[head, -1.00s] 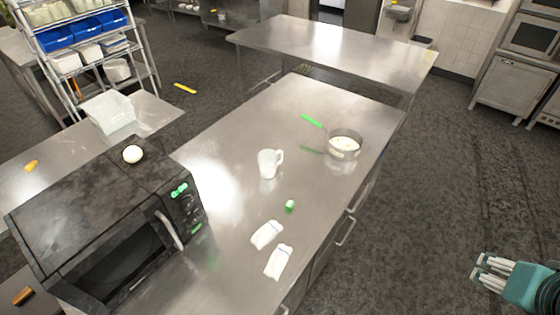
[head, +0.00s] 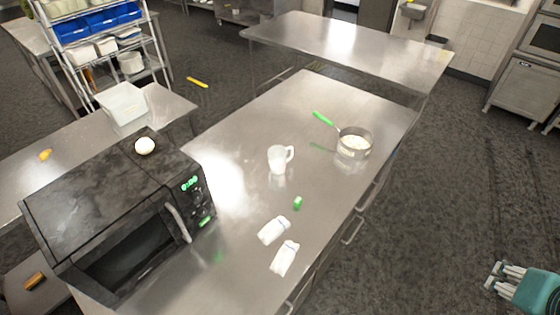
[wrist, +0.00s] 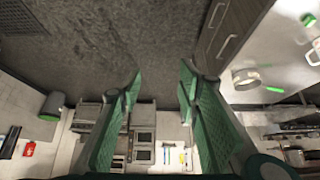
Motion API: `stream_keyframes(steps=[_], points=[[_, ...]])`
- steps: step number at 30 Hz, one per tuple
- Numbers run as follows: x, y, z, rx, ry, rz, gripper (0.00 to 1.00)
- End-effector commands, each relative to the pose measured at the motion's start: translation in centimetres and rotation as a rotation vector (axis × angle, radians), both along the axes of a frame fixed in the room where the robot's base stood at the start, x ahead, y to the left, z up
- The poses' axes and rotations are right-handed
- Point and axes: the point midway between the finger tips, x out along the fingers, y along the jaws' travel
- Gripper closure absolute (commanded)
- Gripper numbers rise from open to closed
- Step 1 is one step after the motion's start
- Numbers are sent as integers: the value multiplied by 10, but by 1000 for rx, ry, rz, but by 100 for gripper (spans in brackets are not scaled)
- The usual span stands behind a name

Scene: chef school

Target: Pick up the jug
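The jug (head: 277,160) is white with a handle on its right side. It stands upright on the steel counter (head: 240,130), near the middle. My gripper (head: 491,276) is at the lower right of the head view, out over the floor and well away from the jug. In the wrist view my gripper (wrist: 160,85) has its two green fingers spread apart with nothing between them. In the wrist view a white piece at the right edge may be the jug, but I cannot tell.
A pan (head: 354,143) with a green handle stands right of the jug. A small green item (head: 297,203) and two white packets (head: 273,230) lie in front. Counter around the jug is clear.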

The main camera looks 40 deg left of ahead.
Motion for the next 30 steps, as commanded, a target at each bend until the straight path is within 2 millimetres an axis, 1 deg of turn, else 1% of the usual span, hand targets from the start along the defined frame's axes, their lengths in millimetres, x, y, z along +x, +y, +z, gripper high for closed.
stream_keyframes(steps=[1,4,5,14,19,23,26,30], points=[[0,0,0,0,0,0,73],[0,0,0,0,0,0,86],[0,0,0,0,0,0,87],[0,0,0,-1,-1,2,87],[8,0,0,-23,-14,20,87],[24,-2,1,-69,-38,55,87],[42,-2,2,-121,-66,95,87],[73,-2,5,-213,-117,167,87]])
